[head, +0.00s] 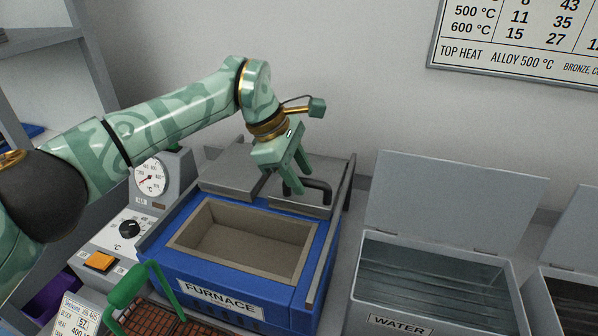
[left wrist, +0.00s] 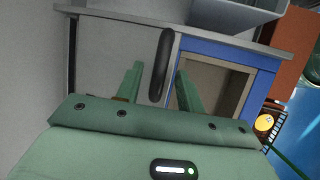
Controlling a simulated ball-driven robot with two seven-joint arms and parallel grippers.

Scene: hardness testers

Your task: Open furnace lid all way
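The blue furnace (head: 225,284) stands open, with its tan, empty chamber fully exposed in the head view. Its grey lid (head: 236,163) lies back behind the opening, between the side rails. A black bar handle (head: 318,188) sits near the lid's front edge. My left gripper (head: 296,180) points down at the handle. In the left wrist view, the handle (left wrist: 160,66) shows between its two spread fingers, with gaps at both sides. The gripper hides part of the lid. My right gripper is not in view.
A grey water tank (head: 436,280) with its lid up stands right of the furnace. A control box with a dial (head: 130,228) and orange button (head: 100,261) stands left. A green-handled wire basket (head: 150,318) is in front. A wall chart (head: 520,40) hangs behind.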

